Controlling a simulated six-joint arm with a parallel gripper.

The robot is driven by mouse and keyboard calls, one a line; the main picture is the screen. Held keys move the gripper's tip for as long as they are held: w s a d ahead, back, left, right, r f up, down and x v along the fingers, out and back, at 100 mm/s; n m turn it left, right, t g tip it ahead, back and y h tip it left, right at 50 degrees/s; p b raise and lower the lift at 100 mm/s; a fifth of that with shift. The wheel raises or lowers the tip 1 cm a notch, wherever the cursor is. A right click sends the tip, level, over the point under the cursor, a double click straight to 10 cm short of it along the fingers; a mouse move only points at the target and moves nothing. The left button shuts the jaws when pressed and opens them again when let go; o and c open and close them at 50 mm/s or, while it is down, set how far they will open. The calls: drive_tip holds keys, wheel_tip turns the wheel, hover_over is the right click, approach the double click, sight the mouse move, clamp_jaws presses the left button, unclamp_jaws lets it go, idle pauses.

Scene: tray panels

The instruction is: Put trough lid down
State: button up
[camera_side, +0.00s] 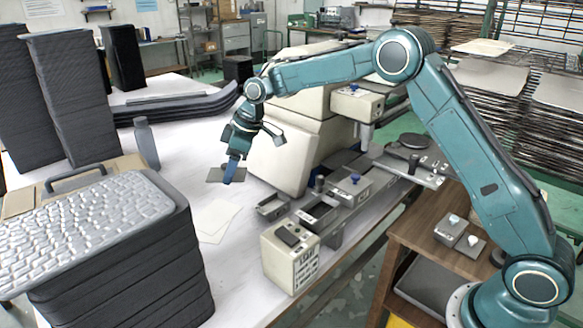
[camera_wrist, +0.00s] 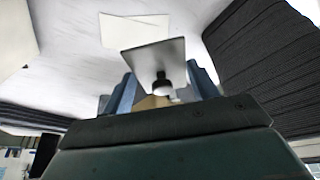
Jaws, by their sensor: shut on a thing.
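The trough lid is a thin flat grey plate (camera_side: 214,175) with a dark knob. My gripper (camera_side: 233,172) is shut on the lid and holds it above the white table, left of the machine. In the wrist view the lid (camera_wrist: 150,58) spreads out beyond the blue fingers of my gripper (camera_wrist: 163,90), and its knob sits between them. A small open grey trough (camera_side: 272,207) stands to the lower right of the lid in the side view, apart from it. Beside it is another tray (camera_side: 316,214). Which one the lid fits, I cannot tell.
A cream box (camera_side: 290,258) stands in front of the trays. Pale sheets (camera_side: 212,222) lie on the table below the lid. A grey bottle (camera_side: 146,143) and tall dark stacks (camera_side: 66,98) stand to the left.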

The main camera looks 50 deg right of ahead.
sight(236, 237)
drive_tip(key=shift+f, duration=0.1)
wheel_tip(236, 237, down, 20)
drive_tip(key=shift+r, duration=0.1)
idle(0.9)
drive_tip(key=o, duration=1)
drive_tip(key=shift+c, duration=0.2)
drive_tip(key=v, duration=1.2)
